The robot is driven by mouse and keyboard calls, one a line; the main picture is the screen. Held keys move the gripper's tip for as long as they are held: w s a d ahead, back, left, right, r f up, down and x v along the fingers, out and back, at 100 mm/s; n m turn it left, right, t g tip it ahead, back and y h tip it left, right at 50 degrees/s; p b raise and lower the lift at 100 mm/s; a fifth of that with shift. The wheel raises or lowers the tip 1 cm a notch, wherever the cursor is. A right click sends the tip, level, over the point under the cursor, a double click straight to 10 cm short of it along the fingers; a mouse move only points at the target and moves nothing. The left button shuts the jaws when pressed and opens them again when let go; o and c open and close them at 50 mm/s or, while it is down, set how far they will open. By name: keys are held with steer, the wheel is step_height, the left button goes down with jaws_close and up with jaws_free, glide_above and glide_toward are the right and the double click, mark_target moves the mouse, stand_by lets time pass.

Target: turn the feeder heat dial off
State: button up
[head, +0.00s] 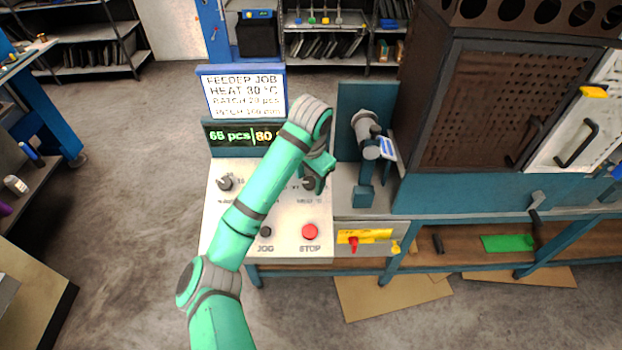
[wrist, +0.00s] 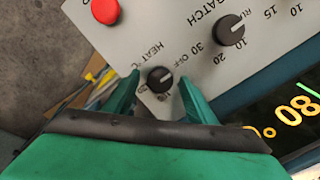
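The feeder heat dial (wrist: 160,79) is a small black knob with a pale pointer mark on the light control panel (wrist: 185,45). HEAT °C and OFF are printed beside it in the wrist view. In the head view the heat dial (head: 309,184) is partly hidden by my gripper (head: 321,172). In the wrist view my gripper (wrist: 160,77) is open, one green finger on each side of the dial, with gaps showing. How deep the fingers reach around the knob I cannot tell. The display (head: 240,134) reads 65 pcs and 80.
The batch dial (wrist: 230,29) sits close by on the same panel. A red STOP button (head: 309,231) and black JOG button (head: 265,231) are nearer the front edge. A blue post with a grey device (head: 366,130) stands right of the panel.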

steer(key=shift+w+a+r, duration=0.1)
steer(key=shift+r, duration=0.05)
step_height(320, 180, up, 10)
steer(key=s, duration=0.2)
steer(key=shift+s+d, duration=0.15)
steer(key=shift+d, duration=0.05)
stand_by(0.6)
